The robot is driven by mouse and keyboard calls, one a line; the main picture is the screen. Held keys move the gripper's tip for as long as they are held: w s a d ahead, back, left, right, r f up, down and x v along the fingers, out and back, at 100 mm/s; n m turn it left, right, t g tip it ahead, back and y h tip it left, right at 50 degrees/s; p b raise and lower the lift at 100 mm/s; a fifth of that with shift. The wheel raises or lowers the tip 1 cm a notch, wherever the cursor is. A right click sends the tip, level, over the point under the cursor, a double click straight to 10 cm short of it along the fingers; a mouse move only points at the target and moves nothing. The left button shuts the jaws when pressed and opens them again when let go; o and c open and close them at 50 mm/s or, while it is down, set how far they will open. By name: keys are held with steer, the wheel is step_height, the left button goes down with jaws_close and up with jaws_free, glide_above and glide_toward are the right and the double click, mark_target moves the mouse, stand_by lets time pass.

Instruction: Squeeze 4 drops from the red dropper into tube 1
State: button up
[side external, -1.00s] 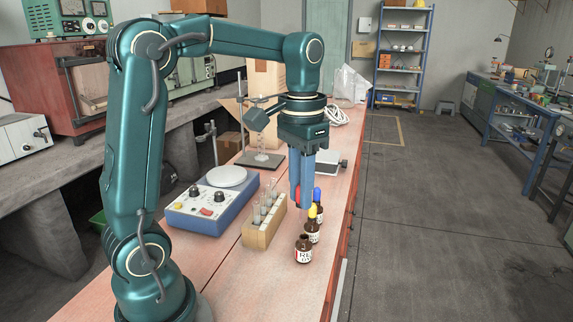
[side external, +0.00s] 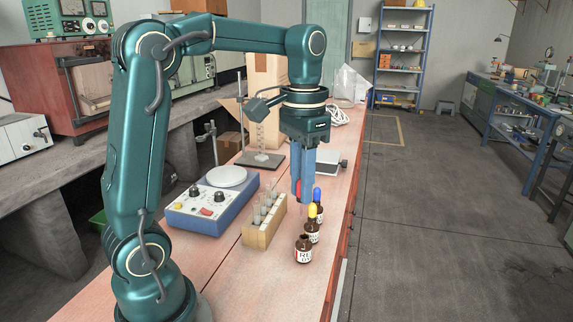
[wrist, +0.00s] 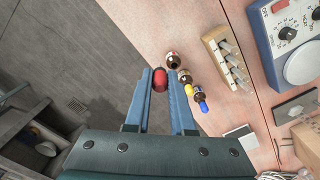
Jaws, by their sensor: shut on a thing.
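My gripper (side external: 302,194) is shut on the red dropper (side external: 299,188), with its red bulb between the blue fingers. The bulb also shows in the wrist view (wrist: 159,80). A thin tip hangs below it, hard to make out. The dropper is in the air above the bench, behind the open brown bottle (side external: 303,251) in the side view. The wooden rack (side external: 258,238) holds several glass tubes (side external: 264,206) upright, left of my gripper. The rack also shows in the wrist view (wrist: 211,41).
Brown bottles with a yellow dropper (side external: 312,211) and a blue dropper (side external: 317,194) stand in a row with the open bottle, close to my gripper. A blue instrument (side external: 212,212) sits left of the rack. The bench edge lies to the right.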

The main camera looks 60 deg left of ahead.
steer(key=shift+s+a+f+n, duration=0.5)
steer(key=shift+a+n, duration=0.4)
steer(key=shift+a, duration=1.35)
steer(key=shift+s+a+f+n, duration=0.5)
steer(key=shift+a+n, duration=0.4)
steer(key=shift+a, duration=1.3)
steer(key=shift+s+a+f+n, duration=0.45)
steer(key=shift+a+n, duration=0.45)
steer(key=shift+a, duration=1.35)
steer(key=shift+s+r, duration=0.1)
steer(key=shift+o, duration=0.3)
jaws_close()
jaws_free()
